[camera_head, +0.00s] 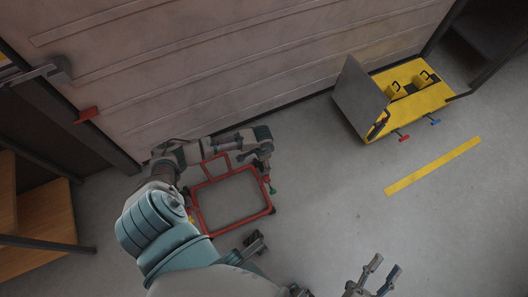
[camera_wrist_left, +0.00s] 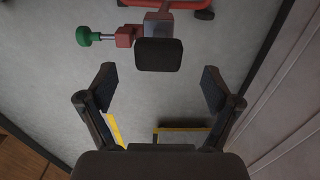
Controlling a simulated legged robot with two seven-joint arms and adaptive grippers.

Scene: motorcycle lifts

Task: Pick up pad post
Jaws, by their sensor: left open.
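A pad post with a black rectangular pad (camera_wrist_left: 159,54) on a red bracket shows in the left wrist view, with a green knob (camera_wrist_left: 84,36) to its left. My left gripper (camera_wrist_left: 160,88) is open, its two fingers apart and empty, with the pad just beyond and between the fingertips. In the head view the left gripper (camera_head: 264,156) is over the right side of a red frame stand (camera_head: 201,211), and the green knob (camera_head: 272,190) shows just below it; the pad is hard to make out there. My right gripper (camera_head: 378,276) is open and empty over the floor.
A yellow lift (camera_head: 434,98) with a grey plate (camera_head: 358,98) stands at the upper right. A yellow floor stripe (camera_head: 433,166) lies below it. A ribbed wall (camera_head: 220,60) runs behind the red stand. Wooden steps (camera_head: 45,215) are at the left. The middle floor is clear.

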